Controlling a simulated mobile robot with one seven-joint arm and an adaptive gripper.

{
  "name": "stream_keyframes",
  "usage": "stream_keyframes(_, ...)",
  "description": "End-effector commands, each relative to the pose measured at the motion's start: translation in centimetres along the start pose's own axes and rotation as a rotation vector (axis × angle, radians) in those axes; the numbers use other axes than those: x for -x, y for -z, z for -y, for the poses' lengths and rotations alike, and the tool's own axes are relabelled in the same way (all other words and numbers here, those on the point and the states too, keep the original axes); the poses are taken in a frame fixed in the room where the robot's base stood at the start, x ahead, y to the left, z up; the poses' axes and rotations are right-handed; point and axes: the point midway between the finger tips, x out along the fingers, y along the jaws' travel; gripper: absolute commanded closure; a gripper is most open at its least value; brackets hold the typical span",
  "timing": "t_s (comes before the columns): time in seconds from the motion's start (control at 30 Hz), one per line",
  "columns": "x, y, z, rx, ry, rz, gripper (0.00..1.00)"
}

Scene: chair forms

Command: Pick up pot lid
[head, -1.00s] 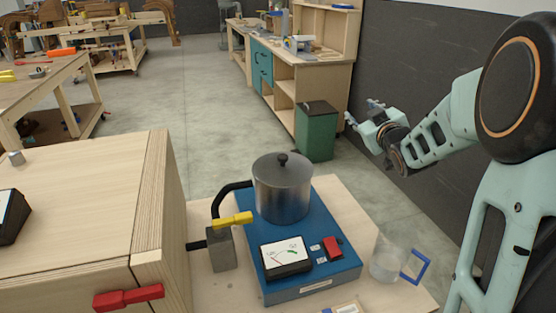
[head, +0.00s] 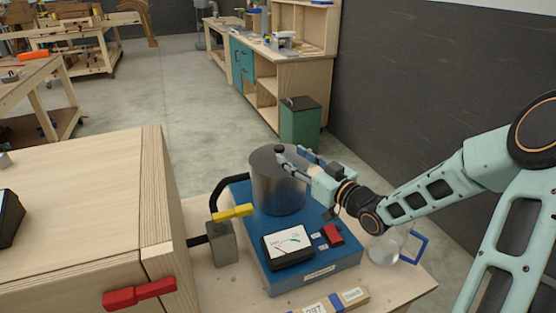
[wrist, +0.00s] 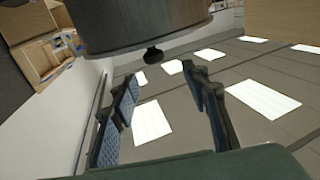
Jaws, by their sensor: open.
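The pot lid (head: 263,158) is dark grey with a small black knob (head: 279,149). It sits on the metal pot (head: 276,193), which stands on a blue heater box (head: 240,205). My gripper (head: 294,155) is open and empty, reaching from the right over the lid with its fingers close to the knob. In the wrist view, which is upside down, the knob (wrist: 153,55) hangs from the lid's edge-on face. It lies just beyond my open fingertips (wrist: 163,80), sideways between them. Contact with the knob cannot be told.
A black pipe with a yellow-handled valve (head: 232,212) stands left of the pot. A wooden cabinet (head: 80,205) with a red handle (head: 139,294) fills the lower left. A clear jug with a blue handle (head: 416,246) is at the right, below my arm. A gauge (head: 288,244) sits in front.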

Motion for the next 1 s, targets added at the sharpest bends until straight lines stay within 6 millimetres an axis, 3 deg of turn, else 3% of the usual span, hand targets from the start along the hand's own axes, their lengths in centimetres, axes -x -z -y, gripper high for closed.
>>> stream_keyframes(0.6, -6.8, -0.9, -0.6, 0.001, -0.001, 0.001, 0.58)
stream_keyframes(0.93, -7.6, -1.0, -0.7, 0.001, -0.002, 0.002, 0.58)
stream_keyframes(1.0, -7.6, -1.0, -0.7, 0.001, -0.002, 0.002, 0.64)
